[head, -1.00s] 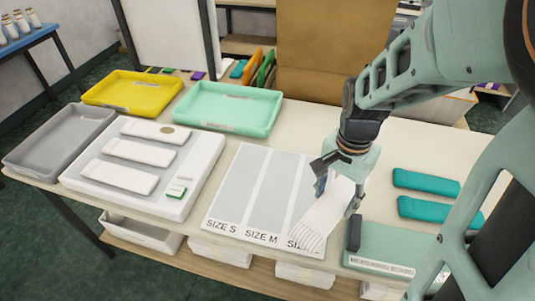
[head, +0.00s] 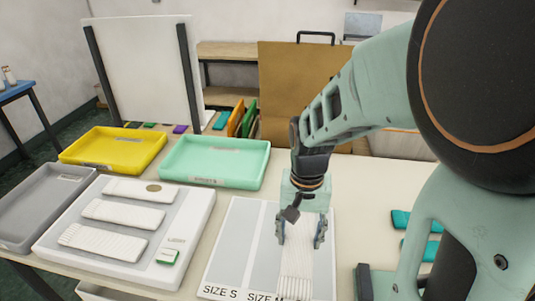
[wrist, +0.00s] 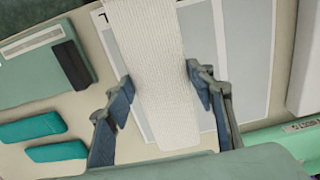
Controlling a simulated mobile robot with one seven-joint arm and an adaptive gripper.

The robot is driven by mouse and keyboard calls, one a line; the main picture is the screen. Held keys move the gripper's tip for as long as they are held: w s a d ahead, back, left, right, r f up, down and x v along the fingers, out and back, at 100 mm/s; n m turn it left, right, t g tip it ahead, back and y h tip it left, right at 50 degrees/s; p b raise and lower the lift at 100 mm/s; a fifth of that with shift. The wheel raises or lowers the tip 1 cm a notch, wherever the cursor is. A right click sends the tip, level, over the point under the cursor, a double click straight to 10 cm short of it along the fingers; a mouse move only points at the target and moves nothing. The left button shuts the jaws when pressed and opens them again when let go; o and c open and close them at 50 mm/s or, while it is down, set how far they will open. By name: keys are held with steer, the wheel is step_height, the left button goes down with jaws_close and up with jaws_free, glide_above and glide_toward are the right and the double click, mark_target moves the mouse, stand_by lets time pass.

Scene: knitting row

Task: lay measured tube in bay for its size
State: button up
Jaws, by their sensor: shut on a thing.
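My gripper (head: 301,238) is shut on a white ribbed tube (head: 296,272), with one finger at each side edge. The tube also hangs between the fingers in the wrist view (wrist: 155,65). It is over the sorting mat (head: 236,235), which has grey strips and the labels SIZE S and SIZE M. The tube covers part of the SIZE M label; the third label is out of the head view. I cannot tell whether the tube touches the mat. The measuring board (wrist: 40,55) shows in the wrist view beside the mat.
Several white tubes, including one (head: 123,213), lie on a white stand (head: 190,225) at left. A grey tray (head: 30,215), yellow tray (head: 115,150) and mint tray (head: 215,162) stand around it. Teal blocks (wrist: 55,151) lie on the table by the measuring board.

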steer(key=w+a+f, duration=0.3)
steer(key=w, duration=0.2)
glide_above(276, 242)
steer(key=f+p, duration=0.1)
steer(key=f, duration=0.4)
steer(key=shift+s, duration=0.2)
steer(key=shift+w+f, duration=0.15)
steer(key=shift+w+a+f, duration=0.1)
steer(key=shift+f, duration=1.55)
steer(key=shift+f, duration=0.2)
steer(key=o, duration=0.9)
steer(key=shift+o, duration=0.3)
steer(key=shift+r, duration=0.1)
